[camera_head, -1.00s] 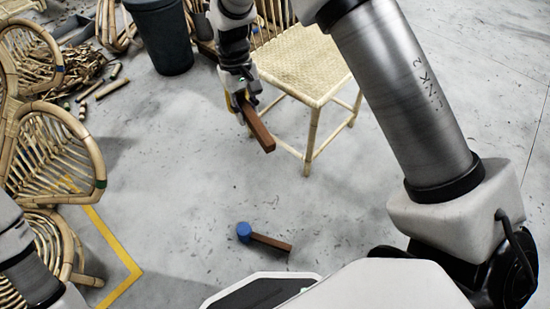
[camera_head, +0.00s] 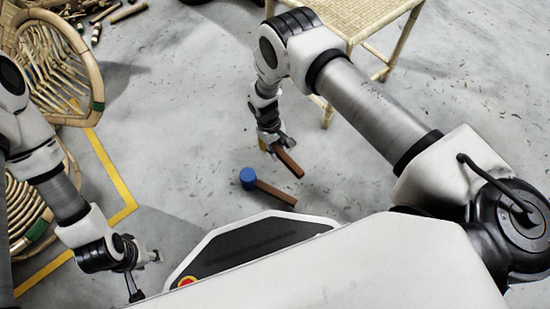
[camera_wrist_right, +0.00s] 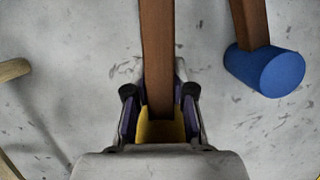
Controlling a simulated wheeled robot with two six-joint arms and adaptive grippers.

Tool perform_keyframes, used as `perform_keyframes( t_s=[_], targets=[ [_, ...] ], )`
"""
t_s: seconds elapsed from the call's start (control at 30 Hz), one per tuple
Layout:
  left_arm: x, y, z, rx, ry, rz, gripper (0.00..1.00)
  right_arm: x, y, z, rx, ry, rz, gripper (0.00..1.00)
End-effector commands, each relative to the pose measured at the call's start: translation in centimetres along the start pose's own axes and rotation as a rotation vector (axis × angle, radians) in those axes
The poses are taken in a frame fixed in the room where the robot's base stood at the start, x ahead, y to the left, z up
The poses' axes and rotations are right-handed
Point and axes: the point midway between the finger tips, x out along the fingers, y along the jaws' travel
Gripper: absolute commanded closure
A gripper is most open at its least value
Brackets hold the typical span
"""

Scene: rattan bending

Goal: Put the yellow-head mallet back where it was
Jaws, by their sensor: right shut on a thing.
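The yellow-head mallet has a brown handle (camera_head: 289,163); only a bit of its yellow head (camera_head: 263,146) shows in the head view. My right gripper (camera_head: 271,143) is shut on this mallet at the head end, with the handle pointing down and right. In the right wrist view the yellow head (camera_wrist_right: 160,131) sits between the fingers and the handle (camera_wrist_right: 157,55) extends away. A blue-head mallet (camera_head: 248,178) lies on the floor just below the held one; it also shows in the wrist view (camera_wrist_right: 268,70). My left gripper (camera_head: 146,276) is open and empty at lower left.
Rattan chair frames (camera_head: 55,70) stand at left, by a yellow floor line (camera_head: 112,172). Grey floor (camera_head: 185,120) is clear between them and the mallets.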

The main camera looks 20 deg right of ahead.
Motion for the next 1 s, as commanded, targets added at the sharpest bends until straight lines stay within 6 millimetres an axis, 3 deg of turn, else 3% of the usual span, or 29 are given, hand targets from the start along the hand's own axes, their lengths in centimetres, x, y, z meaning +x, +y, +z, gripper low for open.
perform_keyframes(
  t_s=[0.23, 0.63, 0.67, 0.7, 1.0],
  targets=[
    [3.1, -0.1, -0.2, -0.006, 0.005, -0.001, 0.6, 4.6, 0.1, -1.5, 0.0, 0.0, 0.0, 1.0],
    [3.3, -0.1, -0.2, -0.007, 0.006, -0.001, 0.6, 5.0, 0.1, -1.7, 0.0, 0.001, 0.001, 1.0],
    [3.2, -0.1, -0.2, -0.007, 0.006, -0.001, 0.6, 4.8, 0.1, -1.6, 0.0, 0.0, 0.0, 0.66],
    [3.1, -0.1, -0.2, -0.007, 0.006, -0.001, 0.6, 4.8, 0.1, -1.6, 0.0, 0.0, 0.0, 0.52],
    [3.0, -0.1, -0.2, -0.007, 0.006, -0.001, 0.6, 4.7, 0.1, -1.5, 0.0, 0.0, 0.0, 0.51]
  ],
)
